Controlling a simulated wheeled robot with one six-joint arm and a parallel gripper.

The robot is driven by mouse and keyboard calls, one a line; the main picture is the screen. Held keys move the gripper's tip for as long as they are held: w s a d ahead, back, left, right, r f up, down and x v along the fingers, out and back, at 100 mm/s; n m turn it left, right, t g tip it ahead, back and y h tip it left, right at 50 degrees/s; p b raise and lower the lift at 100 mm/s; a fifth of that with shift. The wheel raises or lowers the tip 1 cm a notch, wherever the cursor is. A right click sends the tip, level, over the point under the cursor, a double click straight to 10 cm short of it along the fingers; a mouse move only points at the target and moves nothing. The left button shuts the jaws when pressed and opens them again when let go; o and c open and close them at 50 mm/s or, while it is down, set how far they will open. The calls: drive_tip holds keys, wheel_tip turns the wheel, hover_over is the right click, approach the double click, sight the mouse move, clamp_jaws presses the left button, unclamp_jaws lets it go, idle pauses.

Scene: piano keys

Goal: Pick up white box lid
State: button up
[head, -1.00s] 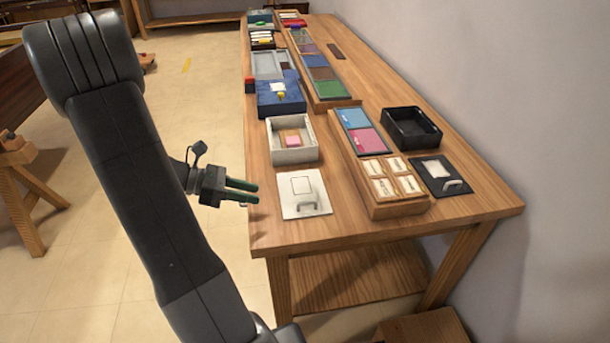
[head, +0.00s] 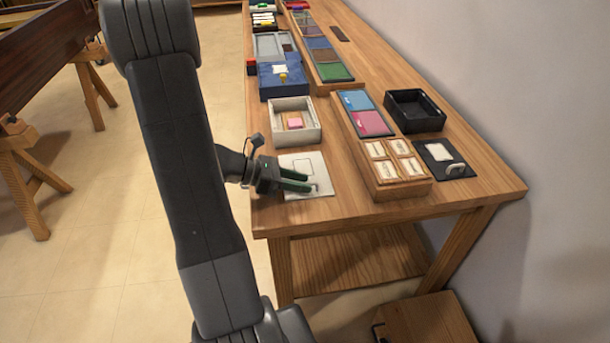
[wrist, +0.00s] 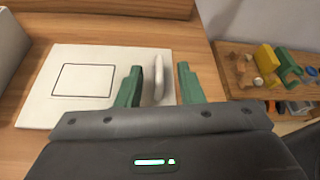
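The white box lid (head: 297,164) lies flat on the near left part of the table, in front of the open white box (head: 306,123). In the wrist view the lid (wrist: 82,86) shows a black rectangle outline and a raised white handle (wrist: 158,78). My gripper (head: 309,182) is over the lid's near side in the head view. In the wrist view my gripper (wrist: 160,85) is open, with the handle between its two green fingers and a gap on both sides. Whether the fingers touch the lid is hard to tell.
The white box holds a pink block (head: 295,123). To the right are a wooden tray with labelled cards (head: 388,158), a black box (head: 414,110) and a black lid (head: 443,159). The table's near edge is close to the lid.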

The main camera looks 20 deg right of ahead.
drive_tip(key=shift+x, duration=0.8)
clamp_jaws()
